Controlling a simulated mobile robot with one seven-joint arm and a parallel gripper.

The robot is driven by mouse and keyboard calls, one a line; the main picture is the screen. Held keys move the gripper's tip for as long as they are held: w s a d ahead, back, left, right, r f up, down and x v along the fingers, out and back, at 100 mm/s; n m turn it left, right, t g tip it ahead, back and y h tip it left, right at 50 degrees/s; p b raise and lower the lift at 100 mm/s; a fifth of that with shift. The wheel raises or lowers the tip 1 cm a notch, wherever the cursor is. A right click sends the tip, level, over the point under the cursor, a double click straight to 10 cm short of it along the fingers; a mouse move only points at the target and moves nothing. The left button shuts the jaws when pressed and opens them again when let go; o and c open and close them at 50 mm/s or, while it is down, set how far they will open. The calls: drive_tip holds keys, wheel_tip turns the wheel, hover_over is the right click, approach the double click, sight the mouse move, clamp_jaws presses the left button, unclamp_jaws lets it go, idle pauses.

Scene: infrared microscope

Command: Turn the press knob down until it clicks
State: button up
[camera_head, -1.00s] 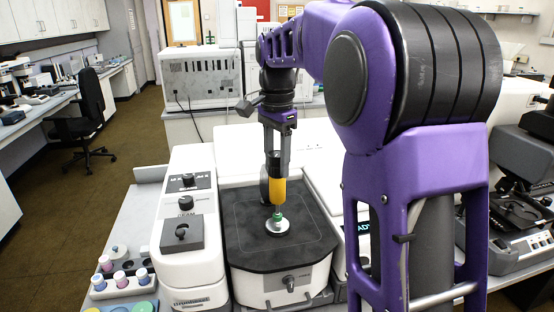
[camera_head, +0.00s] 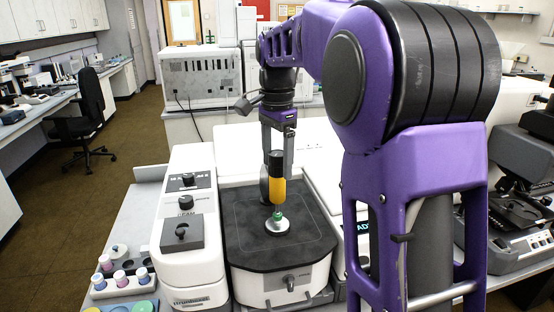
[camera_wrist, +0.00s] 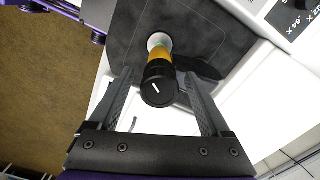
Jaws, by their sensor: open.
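The press knob (camera_head: 276,158) is a black cylinder on top of an upright yellow-orange body (camera_head: 278,188). A green part and a pale round base stand below that body on the microscope's dark plate (camera_head: 250,250). In the wrist view the knob (camera_wrist: 160,88) shows its round black top with a short, slanted white mark. My gripper (camera_head: 277,158) points down over the knob. The wrist view shows my gripper (camera_wrist: 159,78) open, one finger on each side of the knob with visible gaps. The lower part of the press is partly hidden by the knob there.
A white housing with black knobs (camera_head: 183,235) stands left of the plate. Several small capped jars (camera_head: 121,278) sit on the bench at lower left. A white housing with a lit display (camera_head: 362,228) is close on the right. The plate around the press base is clear.

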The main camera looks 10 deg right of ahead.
sight(277, 153)
wheel_tip(277, 153, up, 17)
drive_tip(key=shift+r, duration=0.2)
idle(0.6)
idle(0.4)
